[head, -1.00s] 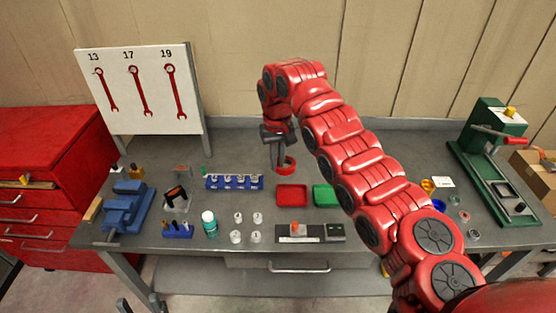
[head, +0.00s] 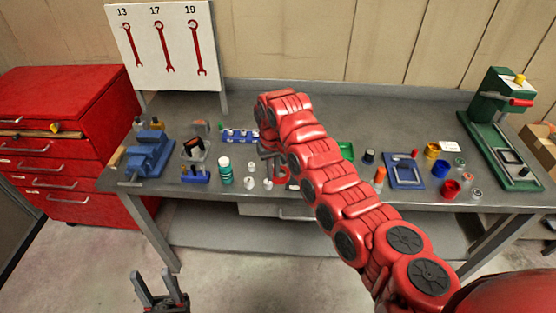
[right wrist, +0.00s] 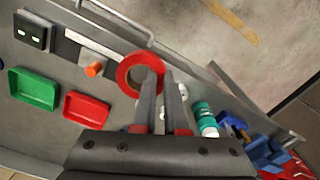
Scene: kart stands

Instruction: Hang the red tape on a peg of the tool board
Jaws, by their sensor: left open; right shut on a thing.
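The red tape (right wrist: 123,75) is a red ring in the right wrist view, held at the tips of my right gripper (right wrist: 162,82), which is shut on its rim. In the head view my right gripper (head: 270,165) is above the front middle of the bench, and the tape is hard to make out there. The white tool board (head: 180,78) stands at the back left of the bench, with red wrenches under 13, 17 and 19. The tape is well apart from it. My left gripper (head: 160,292) is open and empty, low in front of the bench.
A blue vise (head: 150,152), a teal bottle (head: 225,172) and a blue rack (head: 240,136) crowd the bench's left half. A red tray (right wrist: 88,110) and a green tray (right wrist: 34,88) lie near the tape. A green press (head: 490,120) stands at right.

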